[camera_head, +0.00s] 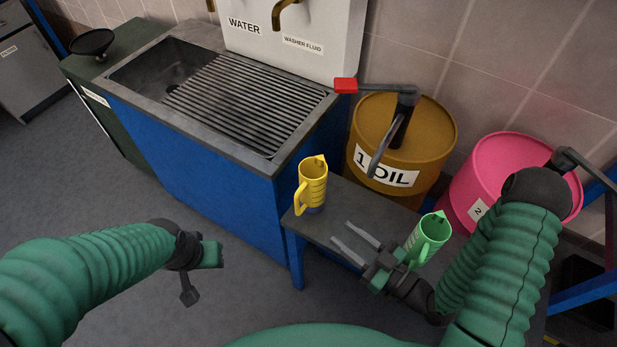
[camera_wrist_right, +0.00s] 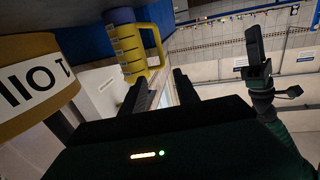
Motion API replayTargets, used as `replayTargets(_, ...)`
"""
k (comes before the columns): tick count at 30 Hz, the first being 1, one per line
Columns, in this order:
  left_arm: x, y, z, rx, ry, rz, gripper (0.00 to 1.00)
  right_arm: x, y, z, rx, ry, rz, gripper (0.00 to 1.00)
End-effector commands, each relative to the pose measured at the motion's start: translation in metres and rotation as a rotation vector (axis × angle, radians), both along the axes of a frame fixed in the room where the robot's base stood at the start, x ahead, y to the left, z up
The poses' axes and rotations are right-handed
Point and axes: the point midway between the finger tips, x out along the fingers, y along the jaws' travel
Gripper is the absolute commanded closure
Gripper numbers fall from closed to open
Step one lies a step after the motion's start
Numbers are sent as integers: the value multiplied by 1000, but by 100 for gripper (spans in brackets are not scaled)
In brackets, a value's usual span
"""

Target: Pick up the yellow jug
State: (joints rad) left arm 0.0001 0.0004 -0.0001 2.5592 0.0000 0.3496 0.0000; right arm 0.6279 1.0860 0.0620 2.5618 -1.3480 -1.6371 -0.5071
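The yellow jug (camera_head: 312,187) stands upright on a small grey side table (camera_head: 325,228) beside the sink unit. Its handle faces left and down in the head view. It also shows at the top of the right wrist view (camera_wrist_right: 130,48), beyond the fingers. My right gripper (camera_head: 348,235) is open and empty, its two fingers apart and pointing toward the jug, a short gap away. A green jug (camera_head: 430,238) stands close behind the right gripper, partly hidden by it. My left gripper (camera_head: 205,272) hangs over the floor at lower left, away from the jug; its fingers are unclear.
A brown oil drum (camera_head: 425,140) with a hand pump and a pink drum (camera_head: 510,165) stand behind the table. The blue sink unit (camera_head: 215,185) with a metal grate borders the table's left. Floor at left is clear.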

Motion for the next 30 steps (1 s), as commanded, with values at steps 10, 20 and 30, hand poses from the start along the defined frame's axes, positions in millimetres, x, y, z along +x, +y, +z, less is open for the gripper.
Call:
replayTargets(10, -1, 0, -27, 0, 1, 0, 64, 63, 60, -2, -1, 1, 7, 63)
replayTargets(20, -1, 0, -27, 0, 1, 0, 64, 97, 90, -7, 0, 3, 4, 63)
replayTargets(30, -1, 0, -27, 0, 1, 0, 64, 122, 113, -10, -1, 4, 2, 63)
